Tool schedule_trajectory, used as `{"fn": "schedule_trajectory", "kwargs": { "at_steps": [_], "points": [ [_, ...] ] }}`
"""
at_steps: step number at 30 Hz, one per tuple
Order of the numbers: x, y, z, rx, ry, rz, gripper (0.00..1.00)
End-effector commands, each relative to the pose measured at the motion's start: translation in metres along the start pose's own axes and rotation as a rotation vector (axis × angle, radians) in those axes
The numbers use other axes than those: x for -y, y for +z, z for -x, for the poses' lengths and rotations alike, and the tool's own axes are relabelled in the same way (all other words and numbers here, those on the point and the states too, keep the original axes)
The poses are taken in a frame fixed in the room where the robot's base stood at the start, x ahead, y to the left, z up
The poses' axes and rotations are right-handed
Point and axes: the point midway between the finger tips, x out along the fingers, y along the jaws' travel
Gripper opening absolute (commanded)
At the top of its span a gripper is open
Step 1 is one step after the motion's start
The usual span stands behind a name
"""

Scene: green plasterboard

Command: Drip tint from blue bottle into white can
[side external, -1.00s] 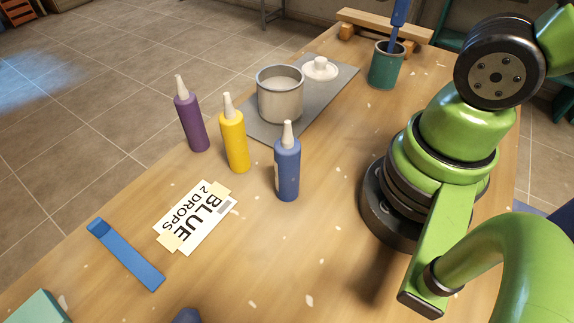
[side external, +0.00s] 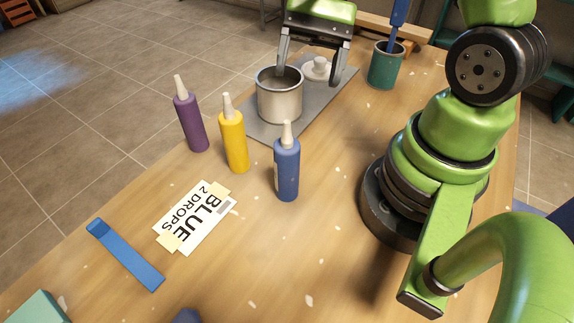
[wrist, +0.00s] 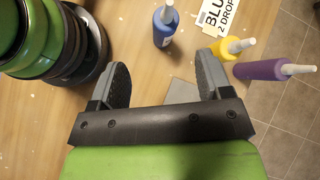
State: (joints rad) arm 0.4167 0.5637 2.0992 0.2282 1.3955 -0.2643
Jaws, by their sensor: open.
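The blue bottle (side external: 287,168) stands upright on the table with a white nozzle, nearest my arm's base among the bottles; it also shows at the top of the wrist view (wrist: 163,28). The white can (side external: 280,100) stands open on a grey mat (side external: 262,130); its contents look shadowed. My gripper (side external: 310,72) is open and empty, above and behind the can at the back of the table. In the wrist view its two fingers (wrist: 163,82) are wide apart with nothing between them. A card (side external: 196,217) reads "BLUE 2 DROPS".
A yellow bottle (side external: 234,142) and a purple bottle (side external: 190,122) stand left of the blue one. A white lid (side external: 320,68) lies behind the can. A teal cup (side external: 385,68) holds a blue-handled tool. A blue strip (side external: 128,258) lies at front left.

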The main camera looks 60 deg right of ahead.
Motion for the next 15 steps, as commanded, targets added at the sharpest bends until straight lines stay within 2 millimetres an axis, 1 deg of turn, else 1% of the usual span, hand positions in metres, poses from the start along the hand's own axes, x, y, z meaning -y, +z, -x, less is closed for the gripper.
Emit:
{"fn": "schedule_trajectory", "kwargs": {
  "at_steps": [1, 6, 11, 15],
  "points": [
    [-0.003, -0.012, -0.008, 0.077, -0.022, -0.066, 0.72],
    [-0.009, -0.038, -0.028, 0.271, -0.098, -0.216, 0.72],
    [-0.013, -0.050, -0.040, 0.368, -0.145, -0.291, 0.72],
    [-0.012, -0.048, -0.051, 0.394, -0.154, -0.309, 0.72]
  ]
}}
